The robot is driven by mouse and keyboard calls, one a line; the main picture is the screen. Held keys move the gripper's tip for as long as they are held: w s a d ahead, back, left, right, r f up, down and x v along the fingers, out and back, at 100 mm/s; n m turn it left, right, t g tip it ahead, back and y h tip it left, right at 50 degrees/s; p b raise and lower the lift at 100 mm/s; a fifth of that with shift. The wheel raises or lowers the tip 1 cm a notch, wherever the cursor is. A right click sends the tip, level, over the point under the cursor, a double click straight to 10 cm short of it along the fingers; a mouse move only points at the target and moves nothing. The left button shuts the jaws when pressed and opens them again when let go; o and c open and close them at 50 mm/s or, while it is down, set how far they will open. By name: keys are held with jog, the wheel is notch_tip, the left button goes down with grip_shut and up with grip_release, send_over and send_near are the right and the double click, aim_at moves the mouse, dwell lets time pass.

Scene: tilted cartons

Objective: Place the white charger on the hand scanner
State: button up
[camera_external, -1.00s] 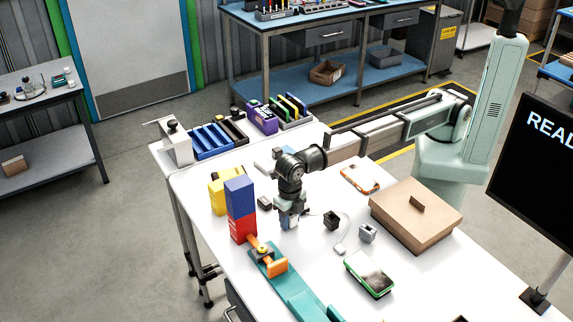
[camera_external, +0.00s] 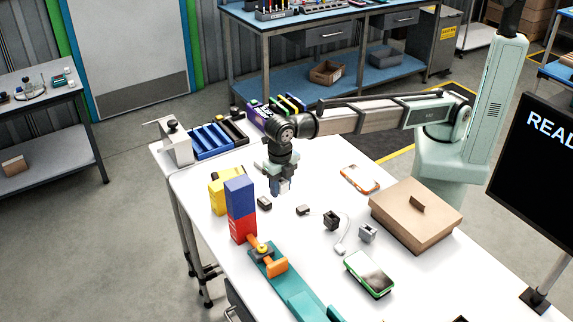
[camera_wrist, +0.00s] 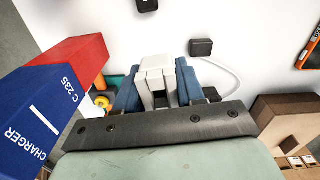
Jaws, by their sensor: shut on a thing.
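My gripper (camera_external: 281,188) hangs above the white table, right of the stacked boxes. In the wrist view its blue fingers (camera_wrist: 158,78) are shut on a white block-like piece, the white charger (camera_wrist: 156,86). In the external view the charger is mostly hidden by the fingers. Two handheld devices lie flat on the table: one with a green edge and dark screen (camera_external: 370,273) near the front, and one with an orange edge (camera_external: 360,178) farther back, also at the wrist view's right edge (camera_wrist: 309,46). I cannot tell which is the hand scanner.
Blue (camera_external: 239,194) and red (camera_external: 242,229) boxes are stacked close to my gripper's left, beside yellow ones. Small dark blocks (camera_external: 331,221), a grey block (camera_external: 368,233) and a white cable stand mid-table. A brown carton (camera_external: 416,214) is at right; a teal-orange fixture (camera_external: 272,262) is in front.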

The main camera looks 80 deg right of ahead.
aim_at(229, 173)
jog(key=shift+w+d+r+m, duration=0.4)
jog(key=shift+w+d+r, duration=0.3)
jog(key=shift+w+d, duration=3.8)
jog(key=shift+w+d+r+m, duration=0.55)
jog(key=shift+w+d, duration=1.85)
jog(key=shift+w, duration=4.05)
jog(key=shift+f, duration=4.5)
jog(key=shift+f, duration=0.1)
jog(key=o, duration=1.1)
jog(key=shift+c, duration=0.2)
notch_tip(229, 173, up, 12)
